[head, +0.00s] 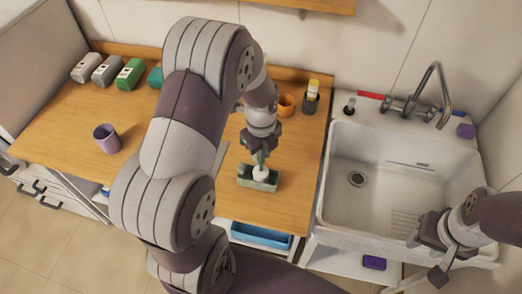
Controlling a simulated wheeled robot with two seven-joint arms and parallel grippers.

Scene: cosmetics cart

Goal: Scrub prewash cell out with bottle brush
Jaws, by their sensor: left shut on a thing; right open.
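A small grey-green open box (245,180), which looks like the prewash cell, sits on the wooden counter near its front edge. My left gripper (260,150) is right above it, pointing down, and is shut on the bottle brush (260,173). The brush is roughly upright, with a white head at the box's opening; how deep it sits cannot be told. The fingers hide most of the handle. My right gripper (431,258) is open and empty, over the front right edge of the sink.
The wooden counter (55,140) holds a purple cup (107,139), several bottles lying at the back left such as a green one (130,74), an orange cup (286,104) and a dark holder (311,103). A white sink (342,165) with a faucet (437,95) stands right. A blue tray (260,236) is below.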

